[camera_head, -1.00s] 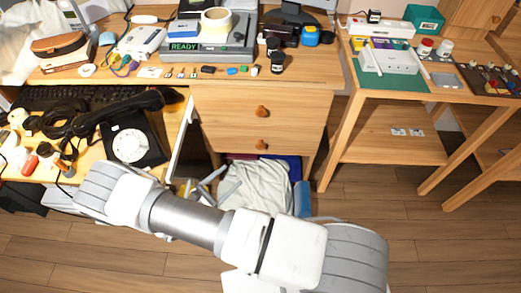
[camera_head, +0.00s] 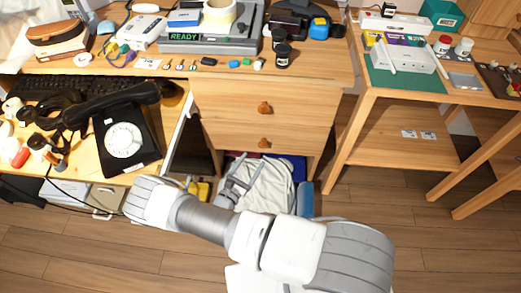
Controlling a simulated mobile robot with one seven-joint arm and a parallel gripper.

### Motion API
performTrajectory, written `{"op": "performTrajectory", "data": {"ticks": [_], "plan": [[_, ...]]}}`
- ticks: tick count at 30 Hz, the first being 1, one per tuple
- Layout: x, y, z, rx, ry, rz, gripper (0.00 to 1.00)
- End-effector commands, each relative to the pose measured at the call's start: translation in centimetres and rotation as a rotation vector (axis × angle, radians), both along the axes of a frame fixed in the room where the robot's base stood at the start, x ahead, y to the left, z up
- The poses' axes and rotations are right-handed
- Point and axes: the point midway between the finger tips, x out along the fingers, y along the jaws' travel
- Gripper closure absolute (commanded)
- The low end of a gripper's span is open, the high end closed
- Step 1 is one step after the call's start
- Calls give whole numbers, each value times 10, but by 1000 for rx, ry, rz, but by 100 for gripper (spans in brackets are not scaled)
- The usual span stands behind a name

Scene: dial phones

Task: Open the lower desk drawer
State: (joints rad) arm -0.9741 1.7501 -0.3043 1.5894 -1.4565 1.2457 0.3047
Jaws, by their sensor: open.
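The wooden desk (camera_head: 150,66) has two stacked drawer fronts at its middle. The lower drawer (camera_head: 290,137) has a round brown knob (camera_head: 264,143) and looks shut. The upper drawer (camera_head: 300,100) above it has a similar knob (camera_head: 265,107) and also looks shut. My white and grey arm crosses the lower part of the view and bends at the left. My gripper (camera_head: 238,182) shows as grey fingers, open, below and left of the lower knob, apart from it. It is in front of a pale cloth bag, partly hidden by my arm.
A pulled-out tray on the left bears a black dial phone (camera_head: 124,140) and a keyboard (camera_head: 75,90). The pale bag (camera_head: 270,185) fills the space under the drawers. A side table (camera_head: 400,150) stands at right. The floor in front is clear.

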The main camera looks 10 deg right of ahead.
Motion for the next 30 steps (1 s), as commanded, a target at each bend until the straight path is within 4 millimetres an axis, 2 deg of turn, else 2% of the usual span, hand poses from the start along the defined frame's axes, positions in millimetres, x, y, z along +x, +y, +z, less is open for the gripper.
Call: {"op": "performTrajectory", "data": {"ticks": [3, 10, 15, 23, 26, 30], "plan": [[20, -18, -2, 1, -2, -4, 25], [46, -40, -1, 2, -2, -3, 25], [54, -47, 0, 1, -2, 0, 25], [55, -48, 0, 2, -1, -1, 25], [55, -48, 0, 2, -1, -1, 40], [55, -48, 0, 1, -2, -1, 65]]}}
